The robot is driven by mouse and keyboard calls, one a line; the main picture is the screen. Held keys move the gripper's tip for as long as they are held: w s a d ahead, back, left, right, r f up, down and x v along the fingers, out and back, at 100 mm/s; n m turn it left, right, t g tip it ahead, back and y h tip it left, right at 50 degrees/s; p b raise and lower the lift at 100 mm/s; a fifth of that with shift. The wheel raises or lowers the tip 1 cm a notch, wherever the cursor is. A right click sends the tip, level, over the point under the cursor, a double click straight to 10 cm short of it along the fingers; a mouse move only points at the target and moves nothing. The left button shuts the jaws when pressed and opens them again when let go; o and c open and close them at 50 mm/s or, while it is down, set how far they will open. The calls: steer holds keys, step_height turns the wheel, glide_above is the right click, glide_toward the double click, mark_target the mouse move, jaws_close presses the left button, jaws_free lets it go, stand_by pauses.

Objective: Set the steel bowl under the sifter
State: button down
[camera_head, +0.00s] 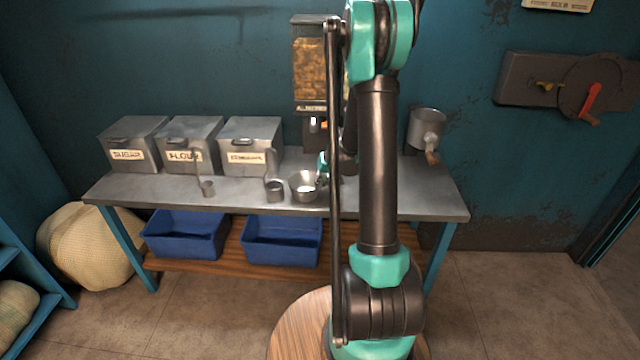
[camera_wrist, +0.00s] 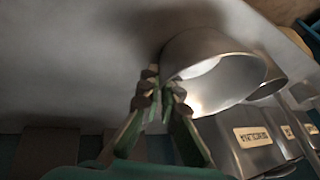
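The steel bowl (camera_head: 303,188) is on the metal table, right of a small metal cup. In the wrist view the bowl (camera_wrist: 225,90) appears large, its rim at the fingertips. My gripper (camera_wrist: 162,88) has its green fingers closed together at the bowl's near rim, apparently with the wall pinched between them. In the head view my gripper (camera_head: 321,175) is at the bowl's right edge, small and partly hidden by my arm. The sifter (camera_head: 427,128), a grey metal cylinder with a wooden-handled crank, is on the wall above the table's right end.
Metal cups (camera_head: 274,191) and (camera_head: 207,188) stand left of the bowl. Labelled bins (camera_head: 190,147) line the table's back left, with a dispenser (camera_head: 309,75) behind the bowl. My arm hides the table's middle right. The table (camera_head: 430,203) looks clear below the sifter.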

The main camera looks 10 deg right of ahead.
steer(key=shift+f, duration=0.1)
steer(key=c, duration=1.7)
jaws_free()
